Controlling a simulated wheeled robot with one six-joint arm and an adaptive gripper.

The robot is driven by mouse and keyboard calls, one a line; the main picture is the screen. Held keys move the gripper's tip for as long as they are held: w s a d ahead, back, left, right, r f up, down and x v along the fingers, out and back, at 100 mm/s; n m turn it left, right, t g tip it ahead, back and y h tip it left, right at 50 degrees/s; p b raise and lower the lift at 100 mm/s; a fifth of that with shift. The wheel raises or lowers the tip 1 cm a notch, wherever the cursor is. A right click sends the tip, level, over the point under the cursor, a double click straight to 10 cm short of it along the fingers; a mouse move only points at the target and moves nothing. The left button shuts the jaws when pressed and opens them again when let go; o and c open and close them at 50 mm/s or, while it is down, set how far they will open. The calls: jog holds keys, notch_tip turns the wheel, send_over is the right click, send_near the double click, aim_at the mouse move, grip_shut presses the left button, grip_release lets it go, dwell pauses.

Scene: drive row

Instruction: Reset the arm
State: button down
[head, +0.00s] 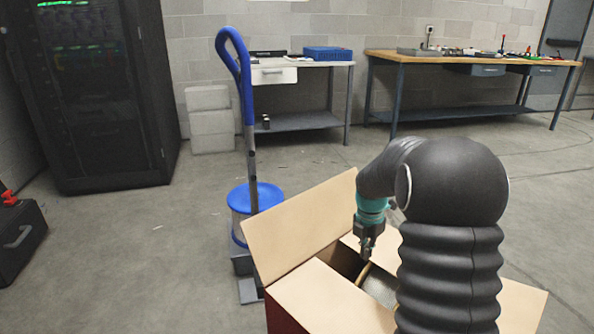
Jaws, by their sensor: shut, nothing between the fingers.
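My arm rises at the lower right, bends over at the top and points its end down toward an open cardboard box (320,299). My gripper (366,256) hangs just over the box opening, below a teal band on the wrist. Its fingers are shut with nothing between them. Inside the box a round grey item with a tan rim (380,286) shows partly. The rest of the box's inside is hidden by its flaps and my arm.
A black server rack (95,95) is at the left. Workbenches (470,60) line the back wall. The floor between is mostly clear.

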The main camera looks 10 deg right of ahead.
jog(key=s+a+r+m+t, duration=0.1)
jog(key=s+a+r+m, duration=0.3)
jog(key=s+m, duration=0.4)
jog(key=s+a+r+m+t, duration=0.2)
jog(key=s+a+r+m, duration=0.2)
jog(key=s+m, duration=0.4)
jog(key=s+a+r+m+t, duration=0.2)
jog(key=s+r+m, duration=0.4)
jog(key=s, duration=0.8)
jog(key=a+m, duration=0.1)
jog(key=m, duration=0.1)
jog(key=shift+a+r+m+y, duration=0.25)
jog(key=shift+a+m+y, duration=0.05)
jog(key=shift+a+y, duration=0.1)
jog(key=shift+s, duration=0.15)
